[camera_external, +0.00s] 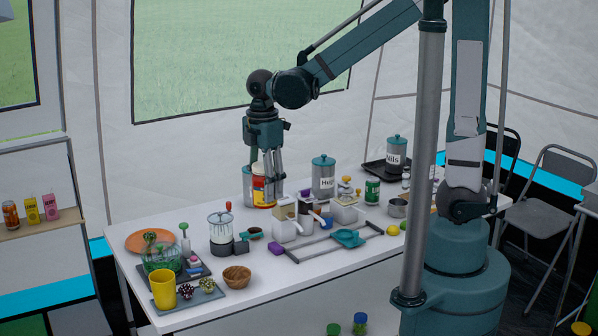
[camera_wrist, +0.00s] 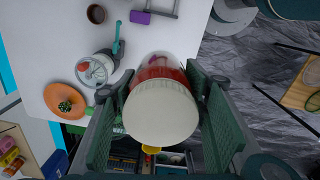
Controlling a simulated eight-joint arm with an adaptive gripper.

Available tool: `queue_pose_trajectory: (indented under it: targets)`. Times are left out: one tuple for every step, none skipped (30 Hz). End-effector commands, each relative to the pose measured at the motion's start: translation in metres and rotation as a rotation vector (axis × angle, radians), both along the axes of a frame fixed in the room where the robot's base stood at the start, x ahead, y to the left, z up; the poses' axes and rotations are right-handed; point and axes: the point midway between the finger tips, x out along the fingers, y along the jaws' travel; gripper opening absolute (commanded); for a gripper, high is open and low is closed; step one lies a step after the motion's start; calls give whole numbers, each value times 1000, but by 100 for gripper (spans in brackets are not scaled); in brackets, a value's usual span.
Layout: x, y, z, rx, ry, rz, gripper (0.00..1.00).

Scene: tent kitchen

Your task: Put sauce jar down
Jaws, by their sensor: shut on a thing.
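The sauce jar (camera_external: 259,191) has a red and yellow label and a pale lid. It is upright at the back edge of the white table, partly covered by my gripper (camera_external: 266,172). My gripper points down and is shut on it. In the wrist view, the round cream lid of the sauce jar (camera_wrist: 161,112) faces the camera, with its red body beyond. The finger pads press on both sides of it. I cannot tell whether its base touches the table.
A teal-lidded canister (camera_external: 247,188) stands close behind the jar, and another canister (camera_external: 323,178) stands to its right. A white bin (camera_external: 284,229) is in front. The white table (camera_external: 330,272) is crowded, with free room along its front edge.

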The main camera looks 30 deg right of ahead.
Motion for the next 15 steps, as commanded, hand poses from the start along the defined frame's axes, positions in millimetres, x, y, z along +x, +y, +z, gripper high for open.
queue_pose_trajectory:
  targets:
    - [5,2,1,0,0,2,21]
    - [8,2,2,0,0,3,21]
    - [11,3,3,0,0,5,21]
    - [14,4,3,0,0,6,21]
    - [17,5,4,0,0,8,21]
    - [22,7,5,0,0,10,21]
    - [25,8,5,0,0,13,21]
    - [29,9,6,0,0,15,21]
    - [34,10,7,0,0,18,21]
    - [38,11,8,0,0,20,21]
    - [43,13,8,0,0,22,21]
    - [50,15,10,0,0,27,21]
    - [55,16,11,0,0,31,21]
    - [62,18,12,0,0,34,21]
    - [71,20,13,0,0,38,21]
